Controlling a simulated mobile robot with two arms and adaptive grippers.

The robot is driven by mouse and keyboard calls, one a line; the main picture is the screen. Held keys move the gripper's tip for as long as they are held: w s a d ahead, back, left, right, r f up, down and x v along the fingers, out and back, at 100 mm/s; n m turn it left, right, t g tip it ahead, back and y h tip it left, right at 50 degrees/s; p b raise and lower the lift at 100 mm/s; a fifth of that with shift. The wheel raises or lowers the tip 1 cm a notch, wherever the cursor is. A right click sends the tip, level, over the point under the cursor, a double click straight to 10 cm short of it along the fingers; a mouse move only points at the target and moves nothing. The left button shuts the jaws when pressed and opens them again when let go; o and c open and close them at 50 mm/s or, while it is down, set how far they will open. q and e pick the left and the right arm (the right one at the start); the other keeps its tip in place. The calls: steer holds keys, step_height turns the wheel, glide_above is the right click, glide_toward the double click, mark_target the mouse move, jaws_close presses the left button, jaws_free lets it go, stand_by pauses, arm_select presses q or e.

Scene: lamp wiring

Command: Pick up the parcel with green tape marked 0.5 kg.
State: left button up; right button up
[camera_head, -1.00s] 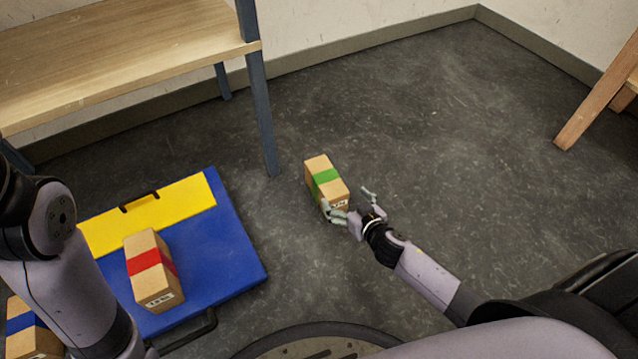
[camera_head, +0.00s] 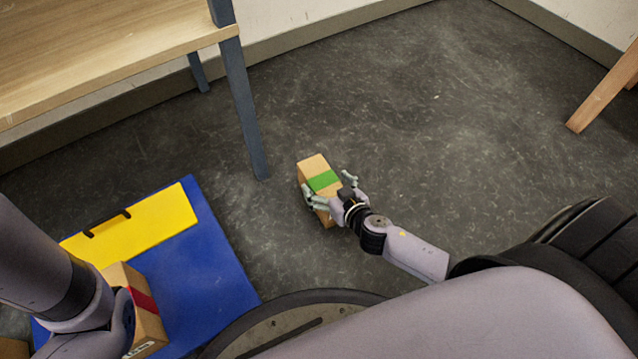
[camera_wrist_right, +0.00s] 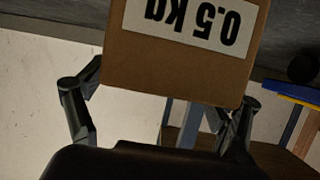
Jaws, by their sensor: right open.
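The parcel with green tape (camera_head: 318,168) stands on the dark floor, right of the blue platform. In the right wrist view, the brown parcel (camera_wrist_right: 170,68) shows a white label reading "0.5 kg" upside down. My right gripper (camera_head: 329,187) is open at the parcel's near end, with one finger along each side. In the wrist view, the fingers of the right gripper (camera_wrist_right: 160,96) flank the box, with gaps apparent near its lower corners. Contact cannot be told. My left arm enters at left; its gripper is not visible.
A parcel with red tape (camera_head: 145,300) sits on the blue platform (camera_head: 205,265) with a yellow strip (camera_head: 135,225), partly behind my left arm.

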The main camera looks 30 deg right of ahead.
steer(key=shift+s+r, duration=0.1)
steer(key=shift+c, duration=0.3)
steer(key=c, duration=1.9)
steer(key=shift+c, duration=0.4)
steer(key=shift+r, duration=0.1)
